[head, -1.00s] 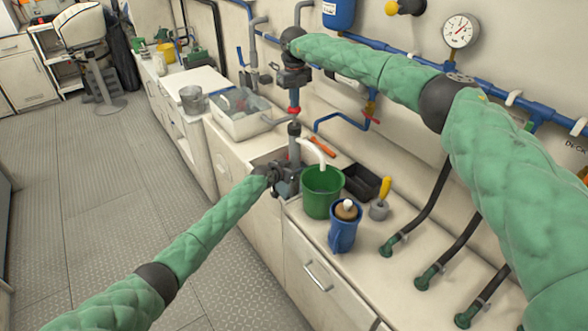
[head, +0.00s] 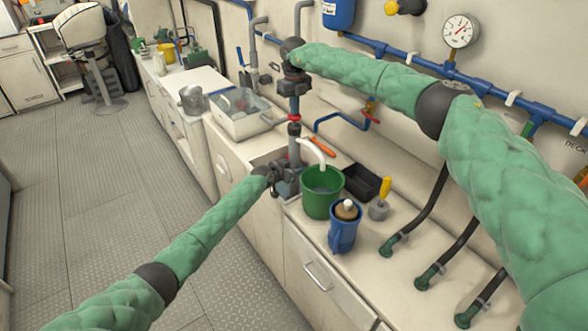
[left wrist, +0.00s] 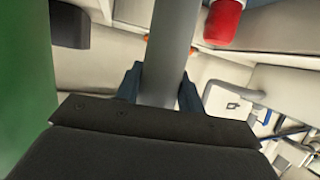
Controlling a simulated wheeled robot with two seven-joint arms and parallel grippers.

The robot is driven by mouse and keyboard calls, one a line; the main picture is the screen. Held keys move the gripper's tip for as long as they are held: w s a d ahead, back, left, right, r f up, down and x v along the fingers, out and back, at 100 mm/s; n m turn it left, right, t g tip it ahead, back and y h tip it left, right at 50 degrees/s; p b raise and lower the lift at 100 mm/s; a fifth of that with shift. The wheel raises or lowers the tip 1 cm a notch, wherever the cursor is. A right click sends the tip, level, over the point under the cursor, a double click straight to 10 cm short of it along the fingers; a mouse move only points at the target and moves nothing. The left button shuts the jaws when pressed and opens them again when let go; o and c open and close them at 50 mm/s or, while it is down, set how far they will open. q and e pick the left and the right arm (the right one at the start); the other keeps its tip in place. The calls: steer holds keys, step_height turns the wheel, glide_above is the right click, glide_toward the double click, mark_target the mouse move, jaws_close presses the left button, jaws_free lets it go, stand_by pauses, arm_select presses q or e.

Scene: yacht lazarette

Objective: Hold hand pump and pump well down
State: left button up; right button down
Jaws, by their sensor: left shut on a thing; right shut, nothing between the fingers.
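The hand pump stands upright at the counter edge; its grey barrel (head: 295,150) has a black collar (head: 294,129) and a red part (head: 294,118) just above it. A white spout hose (head: 313,148) curves from it into the green bucket (head: 322,205). My left gripper (head: 284,180) is shut around the lower barrel; the left wrist view also shows the barrel (left wrist: 172,50) between its fingers. My right gripper (head: 294,102) is shut and empty, pointing down onto the red part from above. It appears to touch it; the exact contact is too small to tell.
A grey bin (head: 238,117) is behind left. Blue pipes (head: 400,55) and a gauge (head: 461,31) line the wall.

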steer(key=shift+f, duration=0.85)
steer(key=shift+r, duration=0.15)
